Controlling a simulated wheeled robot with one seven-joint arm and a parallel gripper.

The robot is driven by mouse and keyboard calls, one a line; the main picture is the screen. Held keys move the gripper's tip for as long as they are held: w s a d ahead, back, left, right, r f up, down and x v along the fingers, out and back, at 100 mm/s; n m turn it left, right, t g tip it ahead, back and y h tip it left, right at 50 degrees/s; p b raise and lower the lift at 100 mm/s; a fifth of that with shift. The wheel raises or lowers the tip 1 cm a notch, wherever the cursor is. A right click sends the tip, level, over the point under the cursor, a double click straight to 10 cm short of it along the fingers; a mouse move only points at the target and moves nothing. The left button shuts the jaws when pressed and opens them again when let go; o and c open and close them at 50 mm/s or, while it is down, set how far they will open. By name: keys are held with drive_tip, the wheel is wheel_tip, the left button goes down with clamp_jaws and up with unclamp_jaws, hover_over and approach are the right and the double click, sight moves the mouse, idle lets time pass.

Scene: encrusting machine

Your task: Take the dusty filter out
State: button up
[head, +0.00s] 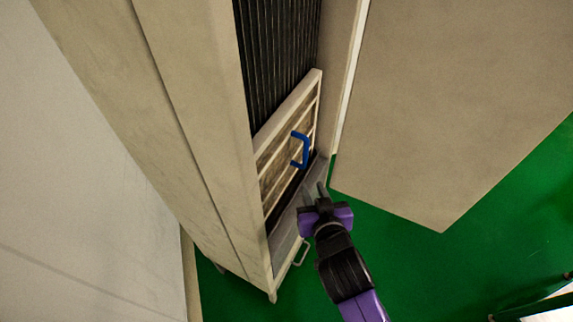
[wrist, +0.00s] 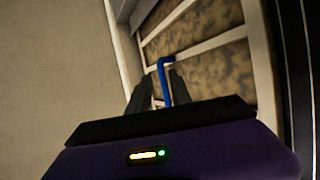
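The dusty filter (head: 283,165) is a pale framed panel with crossbars and brown, mottled mesh. It stands tilted in the lower opening of the tall machine, and its mesh also shows in the wrist view (wrist: 215,72). A blue handle (head: 304,150) is fixed on its face. My gripper (head: 315,190) is just below the handle in the head view, with its fingers apart. In the wrist view the blue handle (wrist: 164,75) shows between the open fingertips (wrist: 161,85). I cannot tell whether the fingers touch it.
The beige machine (head: 200,120) has dark vertical fins (head: 278,55) above the filter. An open door panel (head: 450,110) stands to the right. A lower pale handle (head: 300,252) is near the base.

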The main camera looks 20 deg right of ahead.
sight(306, 159)
drive_tip(key=shift+h, duration=0.4)
drive_tip(key=shift+w+d+f+p, duration=0.1)
drive_tip(key=shift+w+d+p, duration=0.2)
drive_tip(key=shift+w, duration=1.5)
drive_tip(key=shift+w+d+f+p, duration=0.15)
drive_tip(key=shift+w+d, duration=0.1)
drive_tip(key=shift+w, duration=1.55)
drive_tip(key=shift+w+d+r+p, duration=0.1)
drive_tip(key=shift+w+d+p, duration=0.2)
drive_tip(key=shift+w, duration=1.5)
clamp_jaws()
